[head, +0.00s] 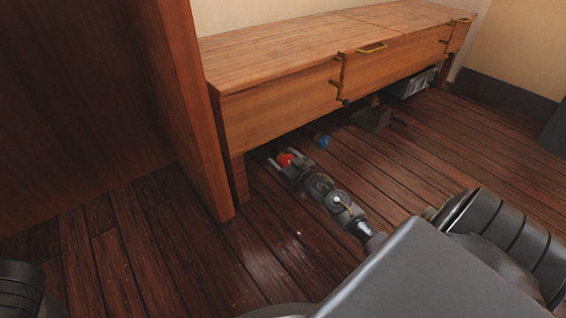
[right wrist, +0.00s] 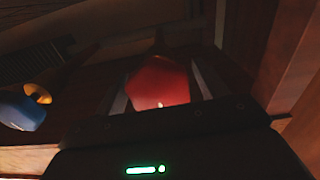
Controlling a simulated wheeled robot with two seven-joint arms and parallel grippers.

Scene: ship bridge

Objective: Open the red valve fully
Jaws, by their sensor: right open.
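The red valve (head: 285,159) is low under the wooden bench, near its left end. My right gripper (head: 281,163) is open at the valve, with its fingers reaching toward the bench's underside. In the right wrist view the red valve (right wrist: 158,82) shows as a rounded red knob between the two open fingers (right wrist: 160,92). I cannot tell whether the fingers touch it. The valve's stem and mount are mostly hidden in shadow. My left gripper is not in view.
A blue valve (head: 322,141) is just right of the red one, also in the right wrist view (right wrist: 20,112). The bench (head: 290,105) overhangs closely. A wooden panel (head: 190,110) stands left. The floor (head: 270,265) in front is clear.

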